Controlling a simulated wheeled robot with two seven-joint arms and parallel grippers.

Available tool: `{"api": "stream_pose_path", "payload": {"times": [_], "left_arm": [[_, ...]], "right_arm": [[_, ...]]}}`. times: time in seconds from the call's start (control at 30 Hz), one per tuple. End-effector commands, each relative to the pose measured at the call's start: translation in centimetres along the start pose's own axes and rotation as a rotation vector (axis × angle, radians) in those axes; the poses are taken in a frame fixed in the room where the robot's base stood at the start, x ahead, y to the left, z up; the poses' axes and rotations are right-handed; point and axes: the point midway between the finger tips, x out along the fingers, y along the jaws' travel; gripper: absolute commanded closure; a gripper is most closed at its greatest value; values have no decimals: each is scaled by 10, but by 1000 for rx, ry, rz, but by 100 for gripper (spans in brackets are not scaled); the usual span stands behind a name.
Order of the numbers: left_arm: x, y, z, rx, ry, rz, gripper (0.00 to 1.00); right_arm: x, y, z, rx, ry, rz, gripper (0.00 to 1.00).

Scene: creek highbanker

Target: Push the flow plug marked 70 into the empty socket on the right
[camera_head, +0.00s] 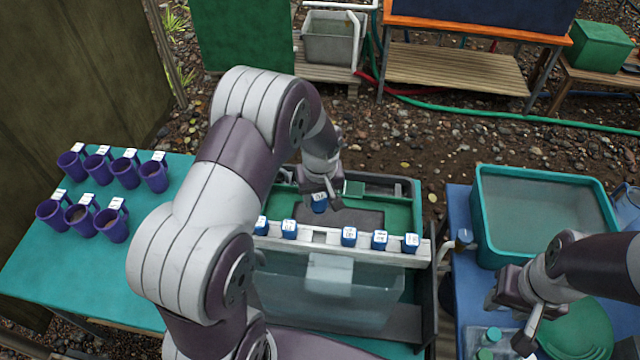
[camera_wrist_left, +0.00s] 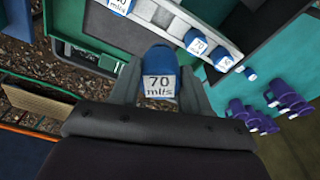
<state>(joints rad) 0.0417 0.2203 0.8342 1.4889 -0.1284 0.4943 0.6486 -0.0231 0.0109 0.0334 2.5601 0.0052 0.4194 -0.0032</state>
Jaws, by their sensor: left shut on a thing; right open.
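My left gripper (camera_head: 321,192) is shut on a blue plug (camera_head: 319,203), just above and behind the white rail (camera_head: 275,242). In the left wrist view the plug (camera_wrist_left: 158,68) shows a white label reading "70 ml/s" between the fingers of the left gripper (camera_wrist_left: 158,92). The rail carries several similar blue plugs, such as one left of the gap (camera_head: 289,229) and one right of it (camera_head: 348,236). The gap between these two, with a darker patch (camera_head: 319,237), looks like an empty socket. My right gripper (camera_head: 513,316) is open and empty at the lower right.
A clear tank (camera_head: 375,300) hangs below the rail. Several purple jugs (camera_head: 110,224) stand on the teal table (camera_head: 40,265) at left. A teal tub (camera_head: 545,185) and a bottle (camera_head: 489,340) are on the blue table (camera_head: 458,205) at right, near my right gripper.

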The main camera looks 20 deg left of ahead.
Motion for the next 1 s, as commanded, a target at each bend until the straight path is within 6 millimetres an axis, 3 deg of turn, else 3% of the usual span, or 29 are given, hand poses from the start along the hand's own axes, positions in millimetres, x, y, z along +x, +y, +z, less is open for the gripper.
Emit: {"api": "stream_pose_path", "payload": {"times": [0.03,0.23,0.47,0.87,1.0], "left_arm": [[15,0,2,0,-3,-2,87],[50,-1,8,-1,-2,0,87],[65,-1,10,0,-1,1,87],[113,-1,16,0,-1,1,87],[121,-1,17,0,-1,1,87]], "right_arm": [[9,0,1,0,0,0,57],[23,0,3,0,0,0,57],[29,0,3,0,0,0,57],[67,0,8,0,0,0,57],[73,0,9,0,0,0,57]]}}
